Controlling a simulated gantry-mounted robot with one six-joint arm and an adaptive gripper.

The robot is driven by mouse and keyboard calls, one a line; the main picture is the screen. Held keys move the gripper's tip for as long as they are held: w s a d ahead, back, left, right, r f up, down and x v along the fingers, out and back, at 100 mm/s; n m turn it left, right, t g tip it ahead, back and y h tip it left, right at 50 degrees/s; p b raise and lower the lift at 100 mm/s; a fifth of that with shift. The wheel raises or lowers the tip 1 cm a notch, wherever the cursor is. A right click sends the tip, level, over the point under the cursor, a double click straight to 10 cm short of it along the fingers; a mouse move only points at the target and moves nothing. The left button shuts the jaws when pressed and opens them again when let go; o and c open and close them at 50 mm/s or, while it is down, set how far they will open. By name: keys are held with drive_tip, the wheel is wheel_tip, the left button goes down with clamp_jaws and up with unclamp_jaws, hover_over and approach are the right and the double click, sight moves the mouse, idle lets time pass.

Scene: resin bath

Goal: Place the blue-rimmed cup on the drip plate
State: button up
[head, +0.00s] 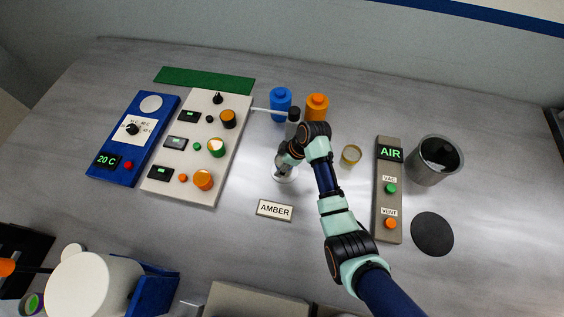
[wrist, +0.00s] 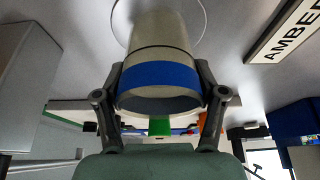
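The blue-rimmed cup (wrist: 160,75) is a pale grey cup with a blue band near its mouth. In the wrist view it is between the two fingers of my gripper (wrist: 160,85), which press against its sides near the rim. The cup's base is over a pale round disc (wrist: 200,28), which may be the drip plate. I cannot tell whether the base touches it. In the head view my gripper (head: 284,166) is low over this disc (head: 291,179), behind the AMBER sign (head: 274,210). My gripper mostly hides the cup there.
A small cup with yellowish contents (head: 351,155) stands right of my arm. A white control panel (head: 180,187) is at left. The AIR panel (head: 388,222), metal pot (head: 432,172) and black disc (head: 432,233) are at right.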

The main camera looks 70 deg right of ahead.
drive_tip(key=shift+o, duration=0.3)
drive_tip(key=shift+r, duration=0.35)
drive_tip(key=p+v, duration=0.2)
drive_tip(key=v, duration=0.9)
drive_tip(key=shift+s+r, duration=0.2)
drive_tip(key=shift+r, duration=0.05)
